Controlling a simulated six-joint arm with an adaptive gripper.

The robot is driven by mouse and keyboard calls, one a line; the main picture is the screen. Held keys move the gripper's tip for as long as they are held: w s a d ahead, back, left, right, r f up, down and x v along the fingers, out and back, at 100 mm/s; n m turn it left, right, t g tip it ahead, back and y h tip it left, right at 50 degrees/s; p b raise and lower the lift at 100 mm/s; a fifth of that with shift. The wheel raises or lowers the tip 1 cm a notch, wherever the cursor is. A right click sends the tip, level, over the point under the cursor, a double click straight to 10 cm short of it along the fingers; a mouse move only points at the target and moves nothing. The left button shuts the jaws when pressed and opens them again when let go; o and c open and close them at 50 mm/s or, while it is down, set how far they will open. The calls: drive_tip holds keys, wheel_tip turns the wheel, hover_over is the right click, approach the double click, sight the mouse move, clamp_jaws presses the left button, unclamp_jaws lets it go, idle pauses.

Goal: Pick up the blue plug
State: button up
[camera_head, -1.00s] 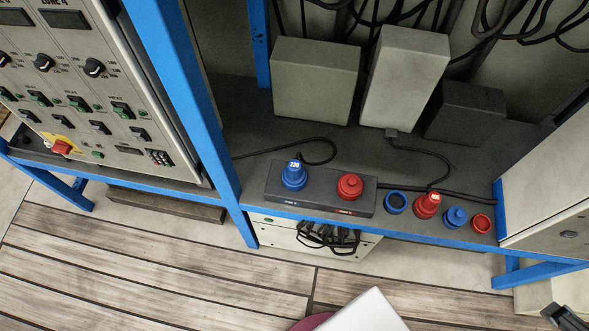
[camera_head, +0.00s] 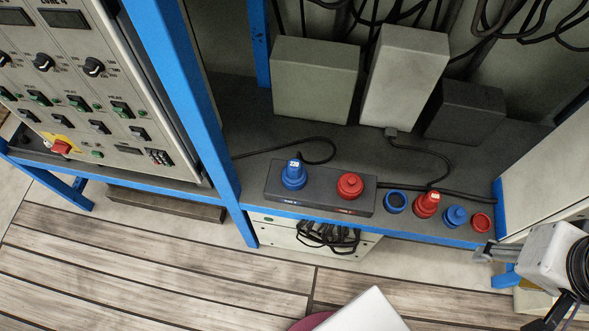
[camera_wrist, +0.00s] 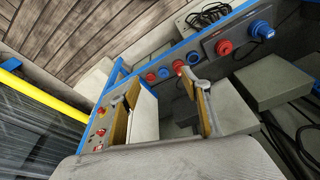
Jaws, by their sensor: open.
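The blue plug (camera_head: 294,175) stands upright in the left socket of a dark box (camera_head: 325,208) on the shelf, with a pale label on top and a black cable beside it. It also shows at the upper right of the wrist view (camera_wrist: 262,30). My gripper (camera_head: 483,252) is low at the right, by the shelf's front edge, well apart from the plug. In the wrist view my gripper (camera_wrist: 161,89) has its two fingers spread with nothing between them.
A red fitting (camera_head: 350,186) is beside the blue plug on the box. To the right are a blue ring (camera_head: 395,202), a red plug (camera_head: 426,204), a blue fitting (camera_head: 455,217) and a red ring (camera_head: 481,223). A blue post (camera_head: 190,90) stands left of the box.

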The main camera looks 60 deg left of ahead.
drive_tip(key=w+a+f+n+g, duration=0.2)
drive_tip(key=a+f+n, duration=0.1)
drive_tip(key=a, duration=0.6)
drive_tip(key=n+h, duration=0.1)
drive_tip(key=n, duration=0.9)
hover_over(294, 165)
wheel_tip(294, 165, down, 20)
drive_tip(key=shift+a+f, duration=0.15)
drive_tip(key=shift+f, duration=0.1)
drive_tip(key=shift+f, duration=1.2)
